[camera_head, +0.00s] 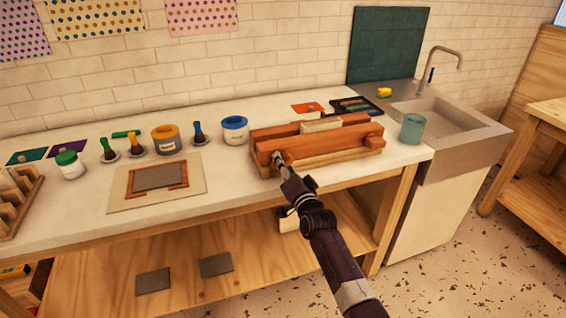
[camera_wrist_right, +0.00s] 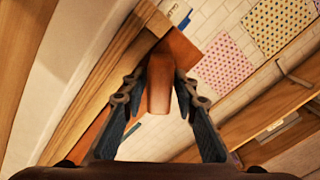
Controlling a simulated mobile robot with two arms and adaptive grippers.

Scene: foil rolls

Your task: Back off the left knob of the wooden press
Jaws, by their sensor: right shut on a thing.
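The wooden press (camera_head: 330,148) lies on the bench near its right end, a reddish block with long bars. Its right knob (camera_head: 374,138) sticks out of the front and is clear. My right gripper (camera_head: 279,160) is at the front left of the press, over the place of the left knob, which it mostly hides in the head view. In the right wrist view the left knob (camera_wrist_right: 160,85), a reddish-brown wooden piece, sits between the two fingers of my right gripper (camera_wrist_right: 161,95). The fingers are shut on it. My left gripper is in neither view.
A teal cup (camera_head: 412,129) stands just right of the press, by the sink (camera_head: 450,125). A board with a grey plate (camera_head: 157,178) lies farther left.

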